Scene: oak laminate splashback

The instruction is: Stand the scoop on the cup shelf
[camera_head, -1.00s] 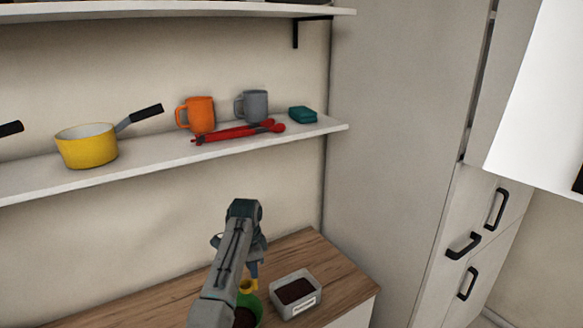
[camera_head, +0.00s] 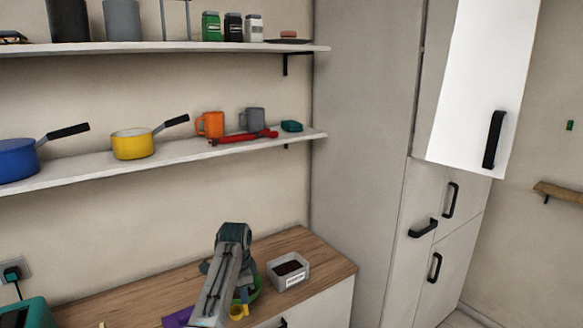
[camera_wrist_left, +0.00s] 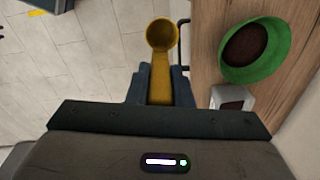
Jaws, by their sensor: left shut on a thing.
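The yellow scoop (camera_head: 237,311) is in my left gripper (camera_head: 241,293), low at the front edge of the counter. In the left wrist view my left gripper (camera_wrist_left: 160,88) is shut on the handle of the scoop (camera_wrist_left: 161,37), with its round bowl beyond the fingers and floor tiles behind it. The cup shelf (camera_head: 88,170) is on the wall, higher and farther back. An orange mug (camera_head: 210,124) and a grey mug (camera_head: 252,119) stand toward its right end. My right gripper is not in view.
On the cup shelf are red tongs (camera_head: 240,138), a teal block (camera_head: 291,126), a yellow pan (camera_head: 133,147) and a blue pan (camera_head: 18,163). A green bowl (camera_wrist_left: 283,40) and a labelled tub (camera_head: 288,276) stand on the counter. A shelf with jars (camera_head: 180,47) hangs above.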

